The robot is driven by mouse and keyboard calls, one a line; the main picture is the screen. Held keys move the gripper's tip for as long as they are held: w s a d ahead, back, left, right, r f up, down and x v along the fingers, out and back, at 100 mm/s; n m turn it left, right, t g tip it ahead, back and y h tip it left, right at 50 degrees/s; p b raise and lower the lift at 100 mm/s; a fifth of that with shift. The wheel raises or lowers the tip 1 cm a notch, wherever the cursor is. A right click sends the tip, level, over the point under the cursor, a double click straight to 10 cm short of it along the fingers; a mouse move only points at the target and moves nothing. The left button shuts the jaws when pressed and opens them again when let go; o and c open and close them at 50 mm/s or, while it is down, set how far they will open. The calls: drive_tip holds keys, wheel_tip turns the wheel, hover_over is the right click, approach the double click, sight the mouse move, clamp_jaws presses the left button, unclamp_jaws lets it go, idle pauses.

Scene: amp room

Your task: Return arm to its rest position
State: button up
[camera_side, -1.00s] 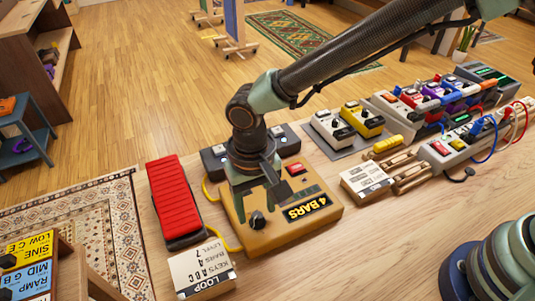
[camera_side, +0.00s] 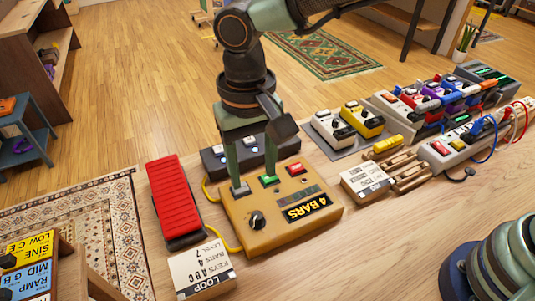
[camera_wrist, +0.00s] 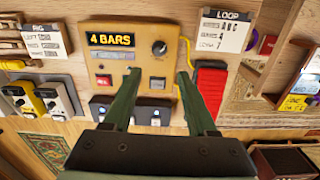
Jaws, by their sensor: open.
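My gripper (camera_side: 256,183) points down over the tan 4 BARS box (camera_side: 312,222), with its two green fingers spread apart and nothing between them. In the side view the fingertips overlap a green button (camera_side: 269,181) and a grey button (camera_side: 240,188); I cannot tell whether they touch. In the wrist view my open gripper (camera_wrist: 158,74) spans part of the box (camera_wrist: 132,58), with the knob (camera_wrist: 159,48) beyond the fingers.
A red pedal (camera_side: 173,200) stands left of the box, and the LOOP card block (camera_side: 202,270) is in front. White and yellow pedals (camera_side: 345,122) and a cabled rack (camera_side: 470,140) are at the right. The bench front right (camera_side: 370,255) is clear.

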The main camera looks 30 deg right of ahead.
drive_tip(key=w+d+r+t, duration=0.1)
drive_tip(key=w+d+r, duration=0.2)
drive_tip(key=d+r, duration=0.35)
drive_tip(key=s+d+t, duration=0.2)
drive_tip(key=s+d, duration=0.1)
drive_tip(key=d, duration=0.9)
drive_tip(key=s+d+r+t, duration=0.1)
drive_tip(key=s+d+t, duration=0.1)
drive_tip(key=d, duration=1.1)
drive_tip(key=shift+s+d+r+t, duration=0.3)
drive_tip(key=shift+s+t, duration=0.1)
drive_tip(key=shift+s, duration=0.1)
